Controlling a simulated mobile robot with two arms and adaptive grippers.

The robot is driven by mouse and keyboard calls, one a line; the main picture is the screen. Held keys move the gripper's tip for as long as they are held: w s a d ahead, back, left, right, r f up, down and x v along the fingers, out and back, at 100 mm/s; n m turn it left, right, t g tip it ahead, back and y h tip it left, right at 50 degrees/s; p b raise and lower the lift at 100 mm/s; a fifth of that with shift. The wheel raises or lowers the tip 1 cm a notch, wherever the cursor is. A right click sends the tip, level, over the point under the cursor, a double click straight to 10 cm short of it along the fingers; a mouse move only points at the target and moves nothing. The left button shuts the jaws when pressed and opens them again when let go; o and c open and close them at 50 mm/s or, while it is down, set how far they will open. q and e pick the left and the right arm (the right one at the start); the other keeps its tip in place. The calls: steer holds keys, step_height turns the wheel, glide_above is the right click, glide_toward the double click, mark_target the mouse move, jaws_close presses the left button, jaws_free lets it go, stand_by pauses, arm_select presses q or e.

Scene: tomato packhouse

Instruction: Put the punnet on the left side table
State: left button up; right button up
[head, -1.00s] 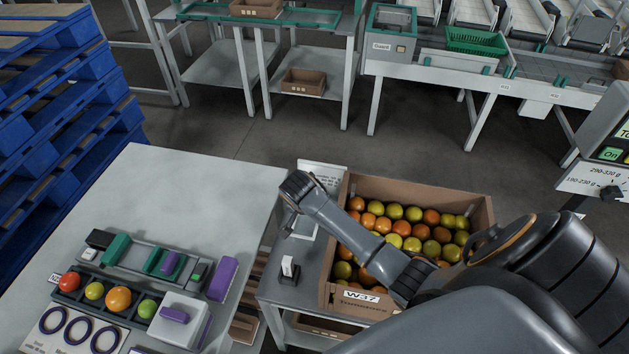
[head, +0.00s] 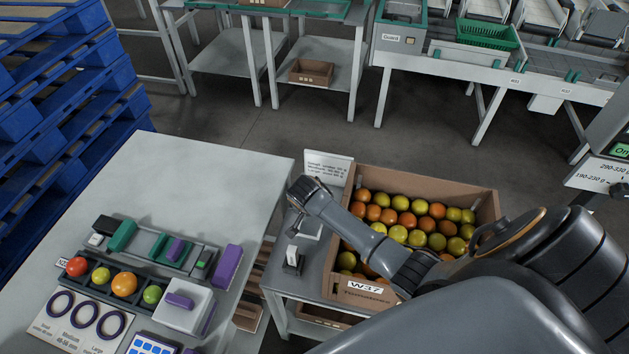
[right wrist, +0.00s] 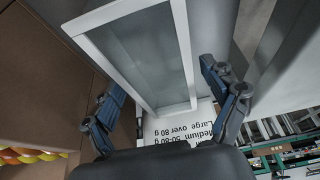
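I cannot make out a punnet for certain in either view. My right gripper (head: 296,208) hangs over the grey stand left of the tomato crate. In the right wrist view its two fingers (right wrist: 168,103) are spread wide with nothing clearly held. A white-rimmed rectangle with a grey middle (right wrist: 140,50) lies beyond and between the fingers; I cannot tell whether it is a punnet or a frame on the stand. A pale side table (head: 195,190) stands on the left, its far part bare. My left gripper is not in view.
The cardboard crate (head: 365,288) of tomatoes stands right of my gripper. A sign (head: 328,168) stands behind it, and a small white-and-black device (head: 293,260) in front. The left table's near part holds a sizing tray, rings and purple blocks. Blue pallets (head: 60,130) are far left.

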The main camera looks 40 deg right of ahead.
steer(key=shift+r, duration=0.3)
steer(key=v, duration=1.1)
steer(key=shift+s+a+r+p, duration=0.15)
steer(key=shift+s+r+p, duration=0.05)
steer(key=shift+r+p, duration=0.2)
